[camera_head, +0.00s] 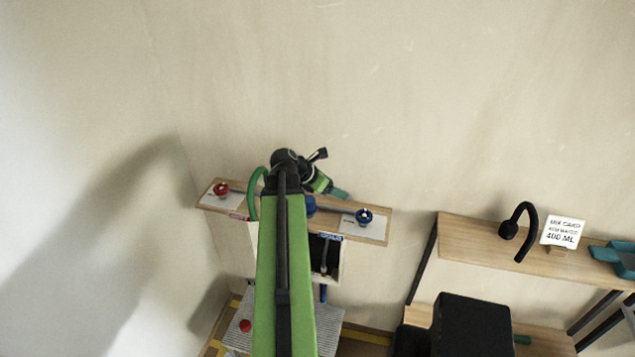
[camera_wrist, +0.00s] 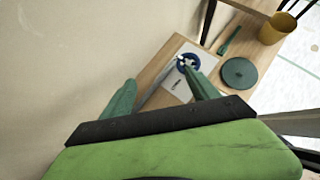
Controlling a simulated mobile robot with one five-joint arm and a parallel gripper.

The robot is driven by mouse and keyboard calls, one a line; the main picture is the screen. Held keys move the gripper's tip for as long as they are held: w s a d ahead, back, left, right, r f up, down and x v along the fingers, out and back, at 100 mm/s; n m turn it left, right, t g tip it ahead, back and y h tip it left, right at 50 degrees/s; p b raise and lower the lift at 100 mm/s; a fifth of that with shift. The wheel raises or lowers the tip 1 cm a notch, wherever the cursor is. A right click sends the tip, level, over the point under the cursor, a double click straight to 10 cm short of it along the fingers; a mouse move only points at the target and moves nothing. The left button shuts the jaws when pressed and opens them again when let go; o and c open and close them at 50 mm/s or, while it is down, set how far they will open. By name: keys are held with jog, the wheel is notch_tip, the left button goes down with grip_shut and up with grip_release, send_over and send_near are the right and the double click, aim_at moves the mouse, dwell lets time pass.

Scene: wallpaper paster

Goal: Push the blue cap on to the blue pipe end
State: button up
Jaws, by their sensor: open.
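My gripper (camera_head: 337,193) is over the wooden wall shelf, its teal fingers apart and nothing seen between them. In the wrist view my gripper (camera_wrist: 160,92) has one finger at the left and one at the right. The right fingertip is near a round blue piece (camera_wrist: 190,63) with a white centre, but I cannot tell if they touch. This blue piece (camera_head: 364,216) sits on a white card at the shelf's right end. A short blue pipe end (camera_head: 323,293) shows below the open box under the shelf.
A red knob (camera_head: 221,190) is at the wooden shelf's (camera_head: 378,235) left end. A red ball-like piece (camera_head: 245,326) lies on a grey ribbed surface below. A second bench (camera_head: 460,228) at right holds a black hooked item and a sign (camera_head: 563,233). The wall is close behind.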

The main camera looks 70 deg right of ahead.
jog(key=shift+s+a+r, duration=0.1)
jog(key=shift+s+r, duration=0.2)
jog(key=shift+s, duration=0.25)
jog(key=shift+s+a+r, duration=0.1)
jog(key=shift+s+r, duration=0.2)
jog(key=shift+s, duration=0.25)
jog(key=shift+p, duration=0.3)
